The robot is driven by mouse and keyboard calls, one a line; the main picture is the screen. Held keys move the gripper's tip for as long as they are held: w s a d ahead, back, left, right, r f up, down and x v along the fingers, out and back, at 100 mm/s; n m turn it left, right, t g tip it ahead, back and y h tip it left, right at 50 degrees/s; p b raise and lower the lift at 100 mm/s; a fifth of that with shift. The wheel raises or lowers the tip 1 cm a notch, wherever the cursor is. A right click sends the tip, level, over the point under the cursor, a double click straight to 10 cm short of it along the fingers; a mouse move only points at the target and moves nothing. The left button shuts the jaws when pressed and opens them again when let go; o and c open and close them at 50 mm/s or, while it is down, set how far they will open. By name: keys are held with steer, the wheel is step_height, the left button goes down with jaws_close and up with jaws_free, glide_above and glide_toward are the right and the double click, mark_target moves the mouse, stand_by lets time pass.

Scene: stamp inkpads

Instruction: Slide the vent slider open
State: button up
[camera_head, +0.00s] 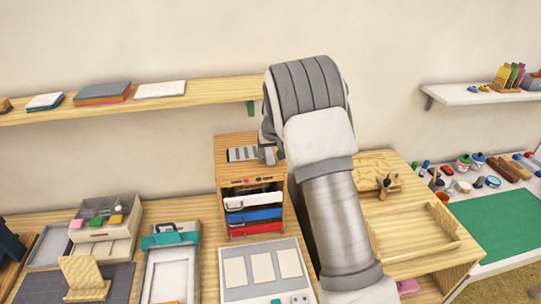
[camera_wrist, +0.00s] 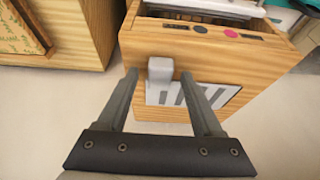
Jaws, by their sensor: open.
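The vent slider is a slotted grey plate (camera_wrist: 222,95) with a raised light-grey knob (camera_wrist: 160,70) at its left end in the wrist view. It lies on a face of a small wooden cabinet (camera_wrist: 220,52). In the head view the slotted plate (camera_head: 241,154) shows on top of the cabinet (camera_head: 234,143), left of my arm. My gripper (camera_wrist: 160,76) is open, with one finger on each side of the knob. I see a gap at the left finger; whether the right finger touches is unclear. In the head view my gripper is mostly hidden behind my wrist.
The cabinet's front holds white, blue and red drawers (camera_head: 254,215). A wooden tray (camera_head: 452,228) stands to the right and a stamp device (camera_head: 262,293) in front. A wooden shelf (camera_head: 215,90) runs along the wall behind.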

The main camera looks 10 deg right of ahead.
jaws_close()
stand_by(1.3)
